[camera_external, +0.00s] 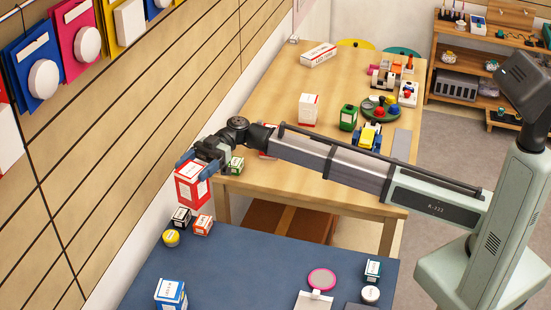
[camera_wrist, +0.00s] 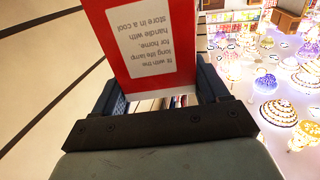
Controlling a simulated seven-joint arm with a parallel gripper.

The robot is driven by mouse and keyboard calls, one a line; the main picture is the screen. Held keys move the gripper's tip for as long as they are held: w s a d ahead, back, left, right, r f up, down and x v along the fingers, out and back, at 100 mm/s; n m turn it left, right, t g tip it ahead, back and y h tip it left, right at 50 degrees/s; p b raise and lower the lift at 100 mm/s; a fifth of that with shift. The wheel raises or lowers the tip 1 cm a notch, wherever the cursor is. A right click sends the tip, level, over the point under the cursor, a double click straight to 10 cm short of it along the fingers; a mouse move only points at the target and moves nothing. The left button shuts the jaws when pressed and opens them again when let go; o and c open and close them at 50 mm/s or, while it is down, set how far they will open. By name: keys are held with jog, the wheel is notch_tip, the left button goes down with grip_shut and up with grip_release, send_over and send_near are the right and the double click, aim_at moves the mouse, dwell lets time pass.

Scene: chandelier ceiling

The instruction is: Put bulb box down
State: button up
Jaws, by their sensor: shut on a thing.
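The bulb box (camera_external: 192,188) is red and white and hangs at my gripper (camera_external: 200,164) in the external view, close to the wood-panelled wall. In the wrist view the box (camera_wrist: 140,42) shows a red face with a white text label, upside down. My gripper's two dark fingers (camera_wrist: 160,92) stand on either side of it, shut on it. The box appears held in the air near the far left corner of the blue table (camera_external: 235,270). Its exact height above any surface is hard to tell.
Small boxes, black (camera_external: 181,217) and orange (camera_external: 203,225), and a yellow round tin (camera_external: 171,238) stand at the blue table's far left. A blue-white box (camera_external: 171,293) stands nearer. The table's middle is clear. A wooden table (camera_external: 262,95) with toys and boxes lies beyond.

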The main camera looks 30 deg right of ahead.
aim_at(197, 207)
jog(key=s+a+r+n+g+h, duration=0.3)
jog(key=s+a+g, duration=0.1)
jog(key=s, duration=0.3)
notch_tip(197, 207, down, 11)
jog(key=shift+f, duration=0.5)
notch_tip(197, 207, down, 10)
jog(key=shift+f, duration=0.4)
